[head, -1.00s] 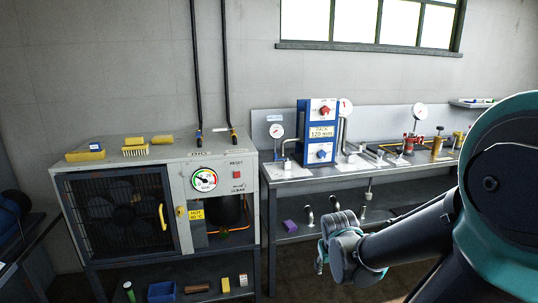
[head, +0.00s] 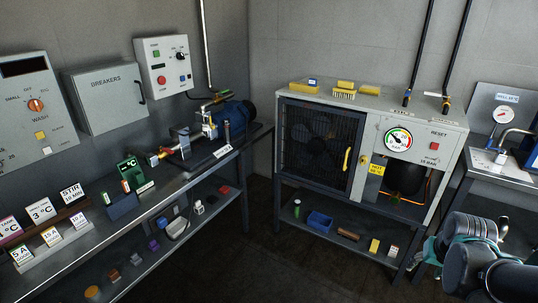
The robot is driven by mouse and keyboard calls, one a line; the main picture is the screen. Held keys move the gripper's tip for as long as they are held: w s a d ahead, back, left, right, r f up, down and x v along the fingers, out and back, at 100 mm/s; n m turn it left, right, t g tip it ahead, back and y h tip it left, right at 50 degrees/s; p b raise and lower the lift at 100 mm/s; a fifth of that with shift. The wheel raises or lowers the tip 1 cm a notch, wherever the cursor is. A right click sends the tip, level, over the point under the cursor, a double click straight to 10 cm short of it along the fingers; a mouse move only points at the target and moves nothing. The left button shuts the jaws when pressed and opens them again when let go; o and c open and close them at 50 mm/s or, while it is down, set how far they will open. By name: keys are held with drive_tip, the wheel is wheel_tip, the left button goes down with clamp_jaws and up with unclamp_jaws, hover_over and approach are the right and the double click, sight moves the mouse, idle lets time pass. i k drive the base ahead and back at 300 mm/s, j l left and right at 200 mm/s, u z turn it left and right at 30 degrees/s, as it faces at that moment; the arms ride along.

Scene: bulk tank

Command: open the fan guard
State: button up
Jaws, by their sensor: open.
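The fan guard (head: 298,148) is a dark mesh door on the left front of the grey cabinet (head: 455,150). It looks closed, with a fan dimly visible behind the mesh. A yellow upright handle (head: 347,160) is on its right side. A small yellow latch-like piece (head: 364,160) sits on the frame just right of the handle. My gripper (head: 418,262) is at the lower right, in front of the cabinet's right side, and well apart from the guard and handle. It is partly hidden by my wrist, and I see nothing held in it.
A bench (head: 190,172) with tags and a pump runs along the left wall. A second bench stands at the right. Under the cabinet, a shelf holds a blue bin (head: 320,222) and small items. The floor before the cabinet is clear.

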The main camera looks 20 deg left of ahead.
sight(315, 146)
drive_tip(key=u, duration=0.75)
drive_tip(key=i+j+z, duration=0.4)
drive_tip(key=i, duration=0.15)
